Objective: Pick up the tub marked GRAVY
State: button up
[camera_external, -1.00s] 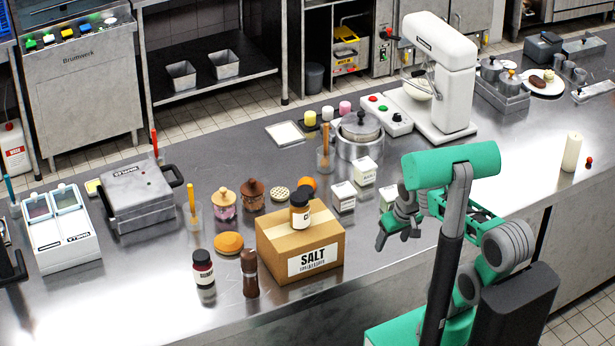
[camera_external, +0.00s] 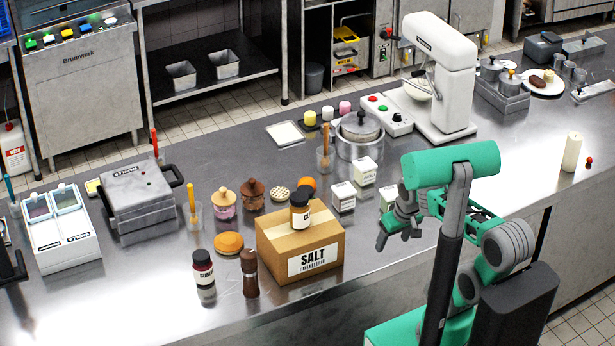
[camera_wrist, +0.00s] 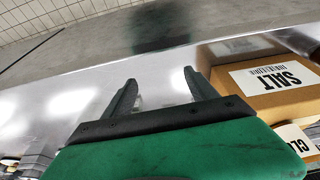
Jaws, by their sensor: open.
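Three small white tubs with labels stand on the steel counter in the external view: one left (camera_external: 343,197), one behind (camera_external: 366,171) and one right (camera_external: 388,197), partly hidden by my arm. Their print is too small to read, so I cannot tell which is marked GRAVY. My gripper (camera_external: 396,232) is open and empty above the counter, in front of the right tub and right of the SALT box. In the wrist view its two fingers (camera_wrist: 158,80) stand apart over bare, shiny counter, and no readable GRAVY label shows there.
The cardboard SALT box (camera_external: 290,250) carries a dark jar (camera_external: 300,208); the box also shows at right in the wrist view (camera_wrist: 245,52). A labelled dark jar (camera_external: 203,272) and a brown mill (camera_external: 249,272) stand left. A lidded pot (camera_external: 360,140) is behind.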

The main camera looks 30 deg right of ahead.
jog(key=shift+o, duration=0.7)
jog(key=shift+w, duration=0.1)
